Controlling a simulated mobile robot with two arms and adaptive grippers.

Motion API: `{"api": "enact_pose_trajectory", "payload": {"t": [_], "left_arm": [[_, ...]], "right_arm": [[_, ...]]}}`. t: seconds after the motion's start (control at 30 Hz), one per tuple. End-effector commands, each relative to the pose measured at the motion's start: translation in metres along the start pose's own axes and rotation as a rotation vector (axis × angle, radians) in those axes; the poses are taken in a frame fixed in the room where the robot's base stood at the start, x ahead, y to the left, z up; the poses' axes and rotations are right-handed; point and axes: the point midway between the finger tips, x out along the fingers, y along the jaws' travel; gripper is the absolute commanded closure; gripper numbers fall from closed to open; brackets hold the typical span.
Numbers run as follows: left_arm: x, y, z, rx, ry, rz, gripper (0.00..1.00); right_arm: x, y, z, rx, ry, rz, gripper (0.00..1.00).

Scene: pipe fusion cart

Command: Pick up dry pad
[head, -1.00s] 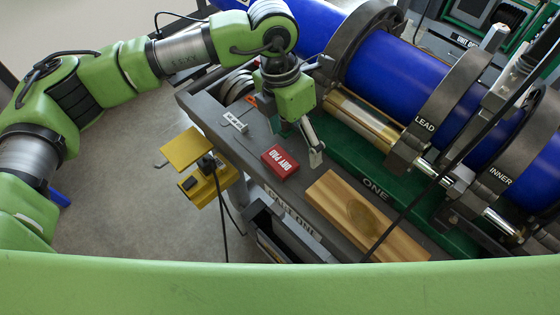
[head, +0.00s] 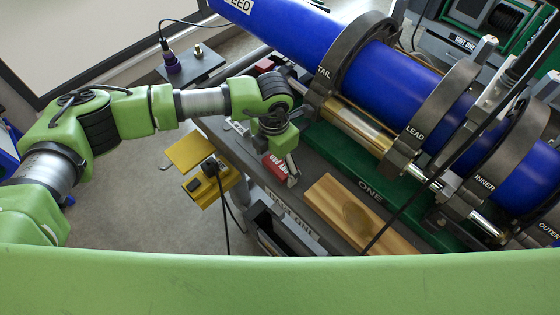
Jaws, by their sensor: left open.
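The dry pad (head: 272,166) is a small red block with white lettering, lying on the grey cart top near its left end. My left gripper (head: 292,175) is above and beside it, pointing down. Its fingers overlap the pad's right side in the head view and hide part of the lettering. The gripper is open, and I cannot tell whether a finger touches the pad. My right gripper is out of the picture.
A wooden board (head: 358,216) lies to the right of the pad. Behind it are a green base (head: 345,160) and a blue pipe (head: 390,75) in dark clamps. A yellow bracket (head: 190,152) stands off the cart's left edge. A black cable crosses the front.

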Motion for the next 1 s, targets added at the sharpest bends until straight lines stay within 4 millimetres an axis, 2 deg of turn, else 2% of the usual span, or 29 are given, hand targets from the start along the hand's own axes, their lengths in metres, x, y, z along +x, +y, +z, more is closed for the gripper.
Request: {"api": "enact_pose_trajectory", "payload": {"t": [0.03, 0.17, 0.4, 0.43, 0.57, 0.6, 1.0], "left_arm": [[0.005, 0.000, 0.000, -0.002, 0.003, -0.001, 0.18], [0.018, 0.000, 0.000, -0.002, 0.001, -0.001, 0.18], [0.020, 0.000, 0.000, -0.001, -0.001, 0.000, 0.18], [0.020, 0.000, 0.000, -0.001, -0.001, 0.000, 0.23], [0.020, 0.000, 0.000, -0.001, -0.001, 0.000, 0.57], [0.020, 0.000, 0.000, -0.001, -0.001, 0.000, 0.59], [0.018, 0.001, 0.001, -0.001, -0.002, 0.000, 0.60]], "right_arm": [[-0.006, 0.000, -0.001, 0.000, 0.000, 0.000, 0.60], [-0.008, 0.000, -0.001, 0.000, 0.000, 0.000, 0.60], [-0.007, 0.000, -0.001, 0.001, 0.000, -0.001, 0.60], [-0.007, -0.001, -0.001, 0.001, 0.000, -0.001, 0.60], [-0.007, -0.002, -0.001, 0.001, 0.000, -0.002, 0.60], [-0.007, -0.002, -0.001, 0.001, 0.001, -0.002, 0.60], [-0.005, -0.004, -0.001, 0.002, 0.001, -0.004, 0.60]]}}
